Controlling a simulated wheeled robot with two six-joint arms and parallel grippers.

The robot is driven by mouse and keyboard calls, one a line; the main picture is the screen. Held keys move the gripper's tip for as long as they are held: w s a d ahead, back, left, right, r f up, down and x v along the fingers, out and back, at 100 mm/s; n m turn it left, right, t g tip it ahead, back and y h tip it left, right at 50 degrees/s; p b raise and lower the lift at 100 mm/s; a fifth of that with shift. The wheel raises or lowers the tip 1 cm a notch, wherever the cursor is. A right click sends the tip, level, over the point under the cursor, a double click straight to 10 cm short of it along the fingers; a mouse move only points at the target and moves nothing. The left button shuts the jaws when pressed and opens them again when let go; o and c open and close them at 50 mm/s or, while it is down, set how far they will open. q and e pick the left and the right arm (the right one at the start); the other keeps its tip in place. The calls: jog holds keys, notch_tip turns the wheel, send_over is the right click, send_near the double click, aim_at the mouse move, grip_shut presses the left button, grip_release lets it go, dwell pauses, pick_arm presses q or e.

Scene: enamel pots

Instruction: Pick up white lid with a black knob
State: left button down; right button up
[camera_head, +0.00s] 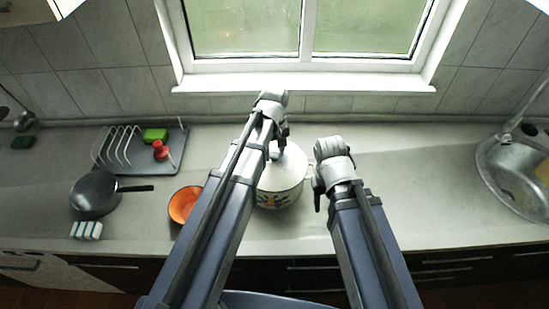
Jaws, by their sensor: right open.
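A white enamel pot (282,198) with a coloured pattern stands on the counter in the middle. The white lid (292,163) lies on top of it. Its black knob cannot be made out; my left arm covers part of the lid. My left gripper (276,152) is over the lid's left part, and its fingers are too small and hidden to show their state. My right gripper (318,193) is open and empty, just right of the pot. I cannot tell whether either gripper touches the pot or lid.
An orange bowl (184,204) is left of the pot, partly behind my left arm. A dark pan (95,193), a striped sponge (87,230) and a dish rack (118,147) are farther left. A metal sink (497,172) is at far right. The counter (420,180) between is clear.

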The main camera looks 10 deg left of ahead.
aim_at(274, 155)
pick_arm(q)
jog(key=shift+r, duration=0.15)
notch_tip(274, 155, up, 10)
jog(key=p, duration=1)
jog(key=shift+f, duration=0.2)
